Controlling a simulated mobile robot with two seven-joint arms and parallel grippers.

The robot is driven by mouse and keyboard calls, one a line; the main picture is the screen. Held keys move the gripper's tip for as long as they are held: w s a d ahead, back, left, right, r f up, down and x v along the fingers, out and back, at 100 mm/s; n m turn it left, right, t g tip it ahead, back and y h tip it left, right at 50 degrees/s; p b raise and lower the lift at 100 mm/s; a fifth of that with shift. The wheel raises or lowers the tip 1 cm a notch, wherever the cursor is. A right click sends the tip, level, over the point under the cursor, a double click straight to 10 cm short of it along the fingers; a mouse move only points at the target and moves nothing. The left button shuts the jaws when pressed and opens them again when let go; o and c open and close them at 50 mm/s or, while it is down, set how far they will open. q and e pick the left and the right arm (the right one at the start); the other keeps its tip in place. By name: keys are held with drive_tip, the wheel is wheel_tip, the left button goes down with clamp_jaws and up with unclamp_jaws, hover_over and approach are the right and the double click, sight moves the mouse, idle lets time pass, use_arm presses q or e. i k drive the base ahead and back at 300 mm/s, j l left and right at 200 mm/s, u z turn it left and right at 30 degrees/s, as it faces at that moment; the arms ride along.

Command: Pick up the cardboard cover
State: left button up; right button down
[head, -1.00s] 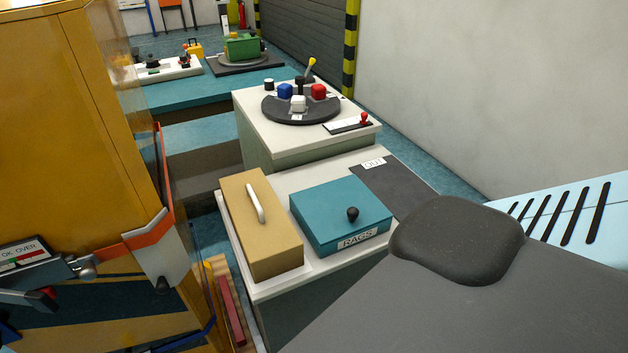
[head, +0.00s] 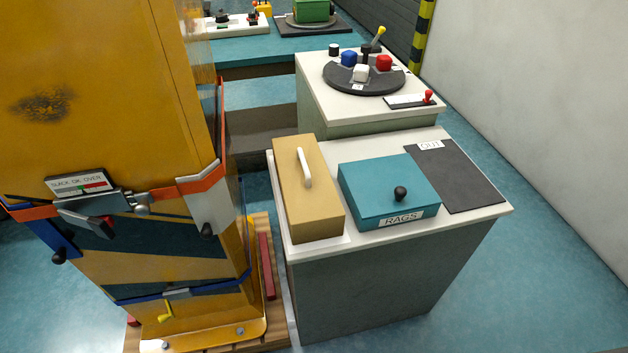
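A tan, cardboard-coloured box-shaped cover (head: 312,205) with a white handle (head: 304,168) on top sits at the left end of the white-topped low cabinet (head: 300,250). It stands upright and closed, and what is under it is hidden. Neither of my grippers shows in the head view.
A teal box labelled RAGS (head: 375,190) with a black knob stands close right of the cover. A dark mat marked OUT (head: 460,178) lies further right. A higher cabinet (head: 345,115) with coloured blocks stands behind. A large yellow machine (head: 110,110) rises close on the left.

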sight(314, 210)
drive_tip(key=i+l+u, duration=0.25)
drive_tip(key=l, duration=0.75)
drive_tip(key=k+l+u, duration=0.2)
drive_tip(key=l, duration=0.8)
drive_tip(key=l+u, duration=0.25)
drive_tip(key=l, duration=0.85)
drive_tip(key=l+u, duration=0.2)
drive_tip(key=l, duration=0.8)
drive_tip(key=k, duration=0.05)
